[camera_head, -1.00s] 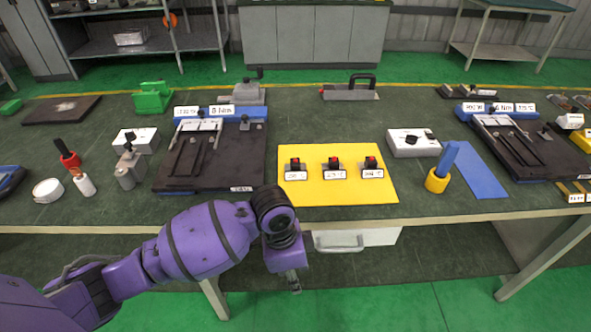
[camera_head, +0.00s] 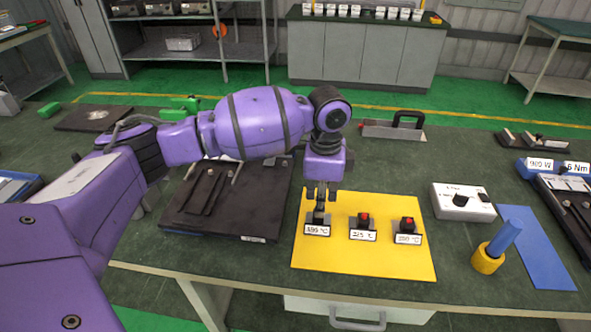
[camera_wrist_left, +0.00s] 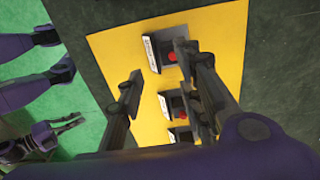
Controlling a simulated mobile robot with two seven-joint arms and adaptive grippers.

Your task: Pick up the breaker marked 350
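Three dark breakers with red buttons and white labels stand in a row on a yellow mat (camera_head: 365,262): left (camera_head: 318,228), middle (camera_head: 362,229) and right (camera_head: 408,233). The left label seems to end in 50 °C, but the print is too small to be sure. My left gripper (camera_head: 320,194) is above the left breaker, pointing down. In the left wrist view its fingers (camera_wrist_left: 158,62) are apart, with the left breaker (camera_wrist_left: 151,53) near their tips; contact cannot be told. A second dark gripper, seemingly my right one (camera_wrist_left: 72,124), shows at lower left there.
A black board (camera_head: 190,222) lies left of the mat, partly behind my left arm. A white box with a knob (camera_head: 462,203), a blue strip (camera_head: 540,250) and a yellow-and-blue tool (camera_head: 490,258) are to the right. The table's front edge runs just before the mat.

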